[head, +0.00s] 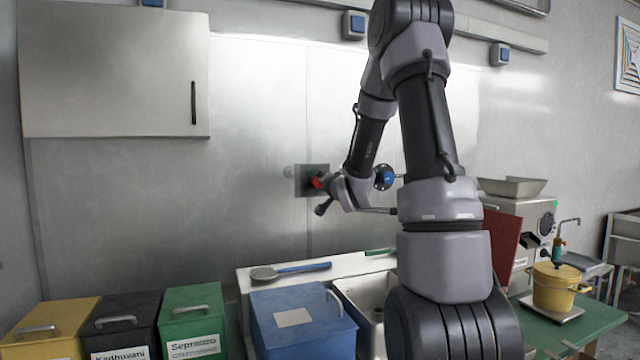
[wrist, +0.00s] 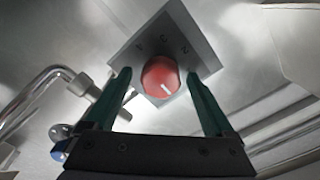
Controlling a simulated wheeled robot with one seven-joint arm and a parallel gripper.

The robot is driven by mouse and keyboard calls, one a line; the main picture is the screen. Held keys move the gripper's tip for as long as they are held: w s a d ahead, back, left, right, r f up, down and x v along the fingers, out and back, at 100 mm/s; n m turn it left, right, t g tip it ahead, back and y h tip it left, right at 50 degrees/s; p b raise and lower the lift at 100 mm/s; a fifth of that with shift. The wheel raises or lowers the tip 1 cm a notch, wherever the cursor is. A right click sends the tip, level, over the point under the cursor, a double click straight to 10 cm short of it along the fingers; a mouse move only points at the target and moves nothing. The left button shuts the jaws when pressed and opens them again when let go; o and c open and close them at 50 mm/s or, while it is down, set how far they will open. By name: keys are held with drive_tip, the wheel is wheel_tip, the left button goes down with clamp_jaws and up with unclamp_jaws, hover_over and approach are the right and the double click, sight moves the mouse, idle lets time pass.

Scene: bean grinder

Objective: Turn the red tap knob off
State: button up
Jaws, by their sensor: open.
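The red tap knob (head: 317,183) sits on a square grey plate (head: 304,189) on the metal wall, partly covered by my gripper in the head view. In the wrist view the red knob (wrist: 160,77) is round with a white pointer line, and its plate (wrist: 203,60) carries small markings. My gripper (wrist: 158,85) is open, with its two green fingers on either side of the knob. I cannot tell whether the fingers touch it. A blue knob (head: 385,177) is on the wall to the right, behind my arm.
A metal pipe (wrist: 40,85) runs at the left of the wrist view. Below are a sink (head: 372,297), a blue bin (head: 300,325) with a handle, and a blue-handled strainer (head: 290,271). A white cabinet (head: 110,75) hangs upper left.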

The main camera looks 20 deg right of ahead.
drive_tip(key=s, duration=1)
drive_tip(key=shift+s, duration=0.25)
drive_tip(key=shift+r, duration=0.1)
drive_tip(key=s+a+n+g, duration=0.1)
drive_tip(key=s+a+g, duration=0.2)
drive_tip(key=s, duration=0.6)
drive_tip(key=s+a+r+n+g+y, duration=0.1)
drive_tip(key=s+a+g, duration=0.3)
drive_tip(key=s, duration=0.5)
drive_tip(key=s+a+r+n+g+y, duration=0.1)
drive_tip(key=s+a+n+g, duration=0.2)
drive_tip(key=s, duration=0.6)
drive_tip(key=shift+a+r+g, duration=0.25)
drive_tip(key=shift+a+g, duration=0.15)
drive_tip(key=shift+a, duration=0.55)
drive_tip(key=shift+w, duration=0.2)
